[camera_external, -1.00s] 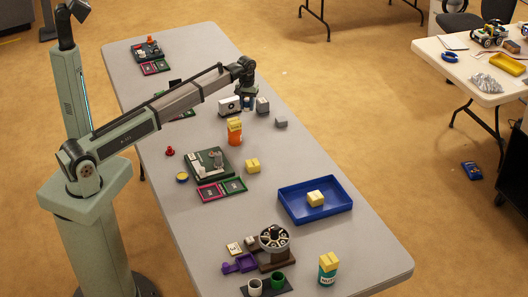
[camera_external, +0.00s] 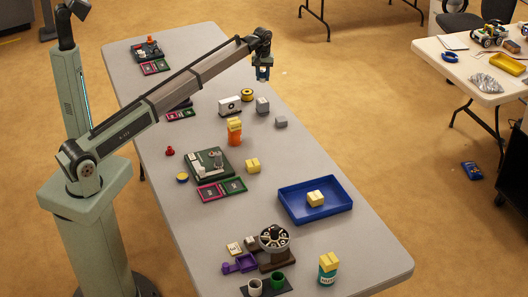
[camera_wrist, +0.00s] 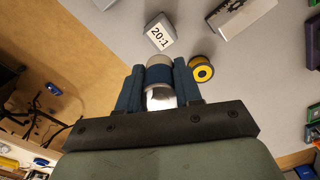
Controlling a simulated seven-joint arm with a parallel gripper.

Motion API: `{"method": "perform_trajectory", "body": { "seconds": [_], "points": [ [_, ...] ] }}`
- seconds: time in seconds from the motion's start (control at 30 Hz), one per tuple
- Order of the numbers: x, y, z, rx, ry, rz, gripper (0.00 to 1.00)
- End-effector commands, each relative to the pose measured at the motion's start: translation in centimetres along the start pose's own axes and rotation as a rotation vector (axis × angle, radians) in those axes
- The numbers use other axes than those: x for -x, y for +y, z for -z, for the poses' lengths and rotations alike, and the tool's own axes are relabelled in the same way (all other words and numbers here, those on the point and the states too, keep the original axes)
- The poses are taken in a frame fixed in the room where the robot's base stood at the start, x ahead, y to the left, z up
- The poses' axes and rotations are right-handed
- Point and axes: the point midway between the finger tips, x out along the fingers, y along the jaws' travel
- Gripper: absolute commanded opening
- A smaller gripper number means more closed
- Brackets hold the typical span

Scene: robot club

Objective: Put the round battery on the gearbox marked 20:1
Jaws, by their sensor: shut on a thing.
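My gripper (camera_external: 263,74) is raised above the far right part of the long grey table. In the wrist view, my gripper's blue fingers (camera_wrist: 159,88) are shut on the round battery (camera_wrist: 159,75), a cylinder with a dark blue band and silvery ends. The gearbox marked 20:1 (camera_wrist: 160,32) is a grey block whose label faces up in the wrist view. In the external view the gearbox (camera_external: 262,106) stands on the table, below and apart from my gripper. The battery is too small to make out clearly there.
A yellow and black spool (camera_external: 247,94) stands beside the gearbox. A white box (camera_external: 230,105) is to its left, a second grey block (camera_external: 280,121) to its right. An orange container (camera_external: 234,136) and a blue tray (camera_external: 340,197) are nearer. The table's right edge is close to the gripper.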

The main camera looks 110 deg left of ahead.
Motion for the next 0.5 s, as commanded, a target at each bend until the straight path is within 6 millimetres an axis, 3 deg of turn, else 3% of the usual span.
{"method": "perform_trajectory", "body": {
  "seconds": [0.17,0.5],
  "points": [
    [-1.3,-0.1,-0.2,0.023,-0.002,0.002,0.0],
    [-6.1,-0.2,-0.2,0.022,-0.002,0.002,0.0]
  ]
}}
